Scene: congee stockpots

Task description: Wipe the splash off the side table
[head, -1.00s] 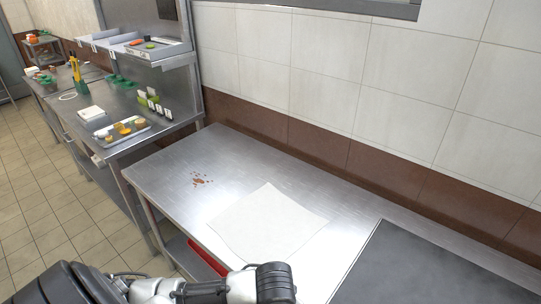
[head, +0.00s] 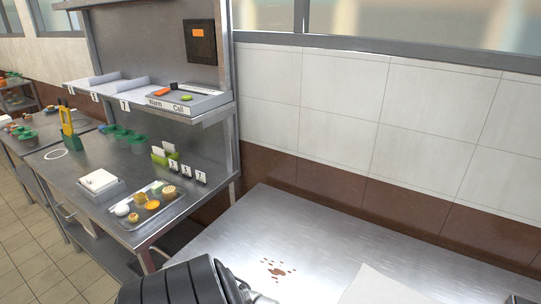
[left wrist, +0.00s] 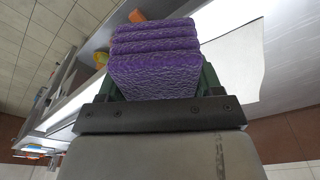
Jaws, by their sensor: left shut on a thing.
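A brown-red splash (head: 278,270) of several small spots lies on the bare steel side table (head: 275,222) in the head view, near its left part. My left gripper (left wrist: 158,80) is shut on a folded purple cloth (left wrist: 153,72), which shows as stacked layers between the fingers in the left wrist view. In the head view the cloth and the left fingers are out of sight; only a dark part of my arm shows at the bottom, close to the splash. My right gripper is not in view.
A white sheet (head: 385,288) lies on the table right of the splash. A tiled wall (head: 330,105) runs behind. To the left, a steel counter (head: 95,160) carries a tray (head: 128,219) of small food items, green containers and number cards, with a shelf (head: 215,110) above.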

